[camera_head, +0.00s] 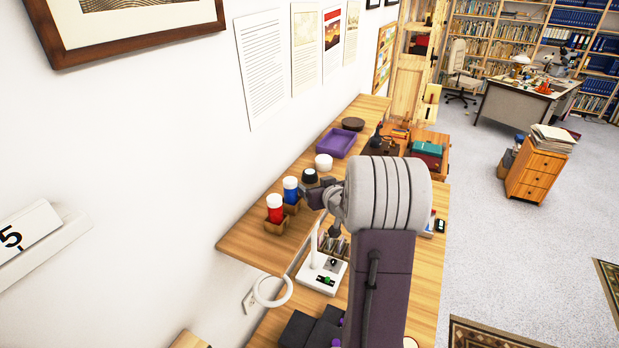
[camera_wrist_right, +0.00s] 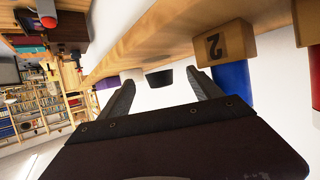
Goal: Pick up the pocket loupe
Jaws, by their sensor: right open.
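A small black round thing (camera_head: 309,175) with a paler top stands on the upper wooden shelf; it looks like the pocket loupe, though it is too small to be sure. In the right wrist view, which is turned over, the black piece (camera_wrist_right: 159,78) shows beyond and between the fingertips. My right gripper (camera_head: 313,188) is open and empty, just in front of it, with a gap left in the wrist view (camera_wrist_right: 160,88). My right forearm hides part of the shelf and desk. My left gripper is not in view.
Blue (camera_head: 291,189) and red (camera_head: 274,208) white-capped containers stand in wooden blocks (camera_head: 275,226) close by the gripper. A white round jar (camera_head: 324,162), a purple tray (camera_head: 337,144) and a dark round lid (camera_head: 353,124) lie farther along. A white lamp (camera_head: 322,274) stands below.

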